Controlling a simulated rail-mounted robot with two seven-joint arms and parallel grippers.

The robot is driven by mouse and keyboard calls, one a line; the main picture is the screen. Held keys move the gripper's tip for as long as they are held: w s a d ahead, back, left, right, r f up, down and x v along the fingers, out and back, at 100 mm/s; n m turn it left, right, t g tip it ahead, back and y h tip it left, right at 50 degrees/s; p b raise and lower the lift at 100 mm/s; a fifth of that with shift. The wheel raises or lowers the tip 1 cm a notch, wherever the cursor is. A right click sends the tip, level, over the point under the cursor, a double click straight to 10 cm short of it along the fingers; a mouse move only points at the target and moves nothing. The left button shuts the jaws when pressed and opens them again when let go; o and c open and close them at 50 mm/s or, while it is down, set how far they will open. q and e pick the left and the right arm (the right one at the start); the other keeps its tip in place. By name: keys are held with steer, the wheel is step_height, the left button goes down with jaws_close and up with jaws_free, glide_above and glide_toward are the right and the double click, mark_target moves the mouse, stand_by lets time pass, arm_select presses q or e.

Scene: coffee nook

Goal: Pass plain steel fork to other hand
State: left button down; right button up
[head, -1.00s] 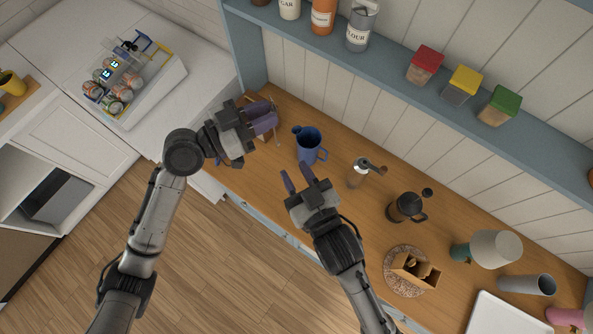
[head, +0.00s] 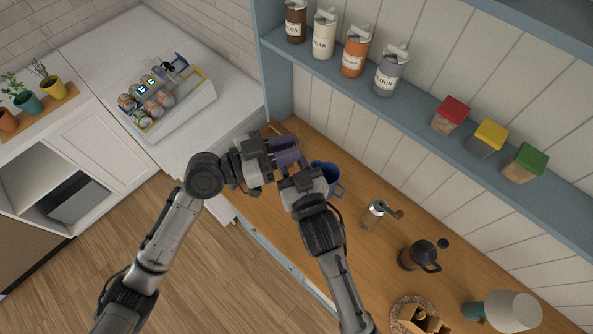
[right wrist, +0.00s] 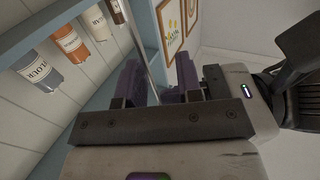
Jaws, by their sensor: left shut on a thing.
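The plain steel fork (right wrist: 143,50) shows as a thin, pale shaft in the right wrist view, running between my right fingers; its ends are hard to make out. In the head view it is too small and covered to tell clearly. My left gripper (head: 286,153) is shut on the fork above the counter's left end. My right gripper (head: 297,168) is close beside it, fingers toward the left gripper. In the right wrist view my right gripper (right wrist: 160,85) has its purple fingers apart, one on each side of the shaft, apparently not closed on it.
A blue mug (head: 334,182) stands behind my right gripper, partly hidden. A grinder (head: 375,214) and a French press (head: 420,256) stand farther right on the wooden counter. A shelf with canisters (head: 354,55) runs above. The floor in front is clear.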

steer(key=shift+w+a, duration=0.1)
steer(key=shift+w, duration=0.1)
steer(key=shift+c, duration=0.2)
arm_select(q)
steer(key=c, duration=1.9)
jaws_free()
arm_select(e)
steer(key=shift+a, duration=0.1)
jaws_close()
arm_select(q)
steer(key=o, duration=1)
